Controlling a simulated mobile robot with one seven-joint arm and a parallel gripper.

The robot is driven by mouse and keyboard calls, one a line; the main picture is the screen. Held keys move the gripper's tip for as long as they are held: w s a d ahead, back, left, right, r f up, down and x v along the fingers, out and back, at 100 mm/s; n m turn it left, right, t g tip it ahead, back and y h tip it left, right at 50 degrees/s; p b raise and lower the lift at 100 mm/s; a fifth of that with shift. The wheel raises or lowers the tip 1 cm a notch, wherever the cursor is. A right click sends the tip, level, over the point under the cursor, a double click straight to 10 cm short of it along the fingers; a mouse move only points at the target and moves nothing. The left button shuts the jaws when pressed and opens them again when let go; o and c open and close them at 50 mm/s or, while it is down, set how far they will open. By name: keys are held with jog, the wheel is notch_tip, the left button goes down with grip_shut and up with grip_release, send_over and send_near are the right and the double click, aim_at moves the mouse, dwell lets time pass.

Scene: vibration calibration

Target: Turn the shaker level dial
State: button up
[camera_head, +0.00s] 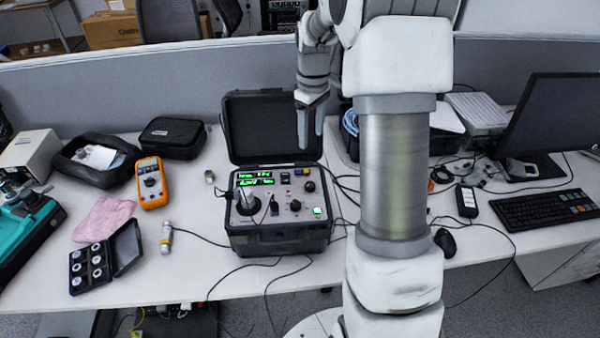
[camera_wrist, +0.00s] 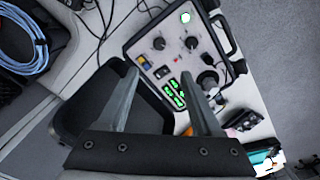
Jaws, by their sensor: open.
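The shaker unit is a black open case (camera_head: 280,240) with a grey control panel (camera_head: 275,208). The panel carries green displays (camera_head: 254,179), a round shaker head with a post (camera_head: 247,203), a black knob (camera_head: 309,186) and another knob (camera_head: 295,205). In the wrist view, two dark knobs show, one at the panel's left (camera_wrist: 159,43) and one nearer its middle (camera_wrist: 191,42). Labels are too small to tell which is the level dial. My gripper (camera_head: 311,140) is open and empty, above the panel's back edge before the lid; it also shows in the wrist view (camera_wrist: 160,73).
The raised lid (camera_head: 262,115) stands behind the panel. An orange multimeter (camera_head: 151,183), a small cylinder on a cable (camera_head: 166,237) and a case of round parts (camera_head: 95,265) lie left. A monitor (camera_head: 555,118) and keyboard (camera_head: 541,207) are right. Cables cross the table front.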

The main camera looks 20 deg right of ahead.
aim_at(310, 184)
notch_tip(310, 184, down, 17)
jog(key=shift+f, duration=0.2)
dwell(0.3)
grip_shut()
